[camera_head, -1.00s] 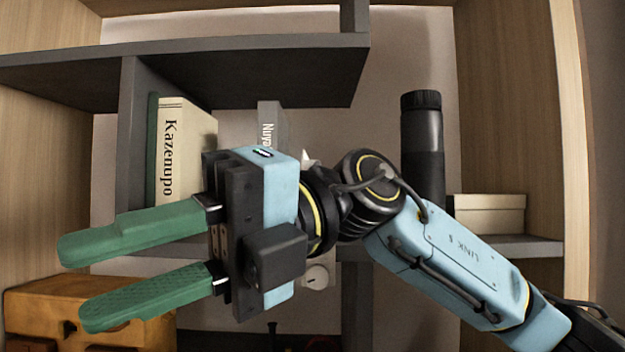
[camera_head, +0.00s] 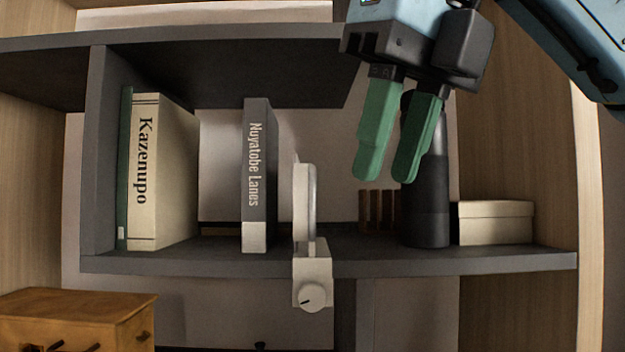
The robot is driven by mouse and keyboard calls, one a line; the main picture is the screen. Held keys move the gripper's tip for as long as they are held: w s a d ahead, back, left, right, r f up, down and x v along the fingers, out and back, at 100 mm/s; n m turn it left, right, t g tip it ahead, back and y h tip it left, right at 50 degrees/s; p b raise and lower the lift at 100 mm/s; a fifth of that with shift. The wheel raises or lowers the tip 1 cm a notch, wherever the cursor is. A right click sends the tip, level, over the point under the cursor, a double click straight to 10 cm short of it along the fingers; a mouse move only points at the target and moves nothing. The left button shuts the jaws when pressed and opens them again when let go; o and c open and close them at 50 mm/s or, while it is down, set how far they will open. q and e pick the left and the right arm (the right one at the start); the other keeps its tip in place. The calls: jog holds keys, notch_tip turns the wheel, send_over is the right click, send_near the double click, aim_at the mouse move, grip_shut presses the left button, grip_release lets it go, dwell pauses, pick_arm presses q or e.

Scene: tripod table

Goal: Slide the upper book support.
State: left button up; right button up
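The book support (camera_head: 306,205) is a pale upright bracket with a round-knobbed clamp on the front edge of the shelf (camera_head: 200,264). It stands just right of the grey book "Nuyatobe Lanes" (camera_head: 257,175), with a small gap between them. A cream book "Kazenupo" (camera_head: 160,172) stands farther left, beside a thin green book. My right gripper (camera_head: 381,180) has green fingers pointing down, apart and empty. It hangs in front of the dark bottle, up and to the right of the support. My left gripper is not in view.
A dark cylindrical bottle (camera_head: 427,215) and a cream box (camera_head: 495,223) stand on the shelf's right part. Several small brown items (camera_head: 376,210) are behind. An orange-brown wooden box (camera_head: 80,318) sits lower left. A dark upper shelf (camera_head: 220,60) overhangs the books.

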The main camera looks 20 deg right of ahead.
aim_at(315, 176)
jog(key=w+a, duration=0.1)
jog(key=w, duration=0.2)
jog(key=w+a+p, duration=0.1)
jog(key=w, duration=0.1)
jog(key=w+a+p, duration=0.1)
jog(key=w, duration=0.2)
jog(key=shift+w+a, duration=0.1)
jog(key=shift+w, duration=0.25)
jog(key=shift+x, duration=1.1)
jog(key=shift+w+f, duration=0.25)
jog(key=shift+f, duration=0.2)
grip_shut()
